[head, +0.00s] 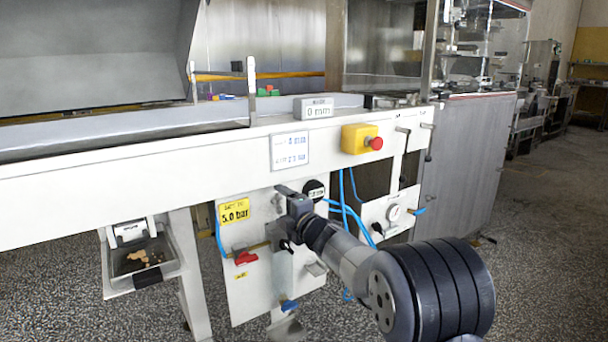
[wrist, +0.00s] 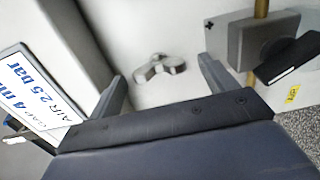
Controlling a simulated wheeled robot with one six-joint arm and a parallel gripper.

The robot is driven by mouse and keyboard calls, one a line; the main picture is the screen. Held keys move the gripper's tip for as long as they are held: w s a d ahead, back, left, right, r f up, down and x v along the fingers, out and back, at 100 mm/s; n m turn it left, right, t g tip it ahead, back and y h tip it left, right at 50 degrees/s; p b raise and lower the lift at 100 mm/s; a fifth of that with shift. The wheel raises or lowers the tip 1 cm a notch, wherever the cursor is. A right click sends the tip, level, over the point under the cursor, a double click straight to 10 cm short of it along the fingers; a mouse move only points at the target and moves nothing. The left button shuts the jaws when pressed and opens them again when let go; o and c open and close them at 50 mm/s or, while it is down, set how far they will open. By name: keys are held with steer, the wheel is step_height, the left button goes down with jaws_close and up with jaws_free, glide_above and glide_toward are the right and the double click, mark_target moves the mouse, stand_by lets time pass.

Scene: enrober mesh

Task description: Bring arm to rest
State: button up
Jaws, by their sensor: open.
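My arm reaches from the lower right of the head view to the white control panel (head: 258,285) under the machine's long white beam. My gripper (head: 284,192) is close in front of the panel's upper part. In the wrist view my gripper (wrist: 165,82) is open, its two fingers wide apart. A grey lobed knob (wrist: 158,67) on the white surface shows between the fingertips. Nothing is held. Whether the fingers touch the panel cannot be told.
In the wrist view a grey box (wrist: 235,40) with a black handle (wrist: 290,60) stands right of the fingers. Floor at right is clear.

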steer(key=shift+w+a+r+m+p, duration=0.25)
steer(key=shift+m+p, duration=0.15)
steer(key=shift+p, duration=0.3)
steer(key=shift+d+m+p, duration=0.1)
steer(key=shift+m+p, duration=0.35)
steer(key=shift+m, duration=0.05)
steer(key=m+p, duration=0.3)
steer(key=shift+m, duration=0.4)
steer(key=m+p, duration=0.3)
steer(key=p, duration=0.1)
steer(key=shift+r, duration=0.1)
steer(key=m+p, duration=0.6)
steer(key=p, duration=0.1)
steer(key=shift+d, duration=0.1)
steer(key=m+p, duration=0.3)
steer(key=shift+m, duration=0.3)
